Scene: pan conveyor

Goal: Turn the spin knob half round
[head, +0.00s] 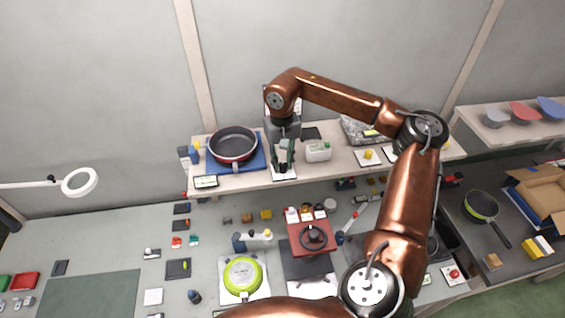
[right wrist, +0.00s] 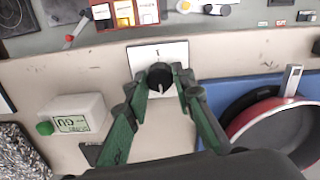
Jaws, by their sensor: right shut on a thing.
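The spin knob (right wrist: 159,75) is black and round with a pale pointer mark, and stands on a white plate (right wrist: 172,52) in the right wrist view. The mark points toward the bottom of that view. My right gripper (right wrist: 160,80) has its green fingers closed on either side of the knob. In the head view the right gripper (head: 284,155) reaches down over the white plate (head: 285,177) on the shelf, and the knob is hidden behind it. My left gripper is not in view.
A red-rimmed pan (head: 233,143) on a blue mat stands left of the gripper. A white box with a green knob (head: 318,151) stands close on the right. Below the shelf are a red wheel device (head: 313,236) and a green pan (head: 243,275).

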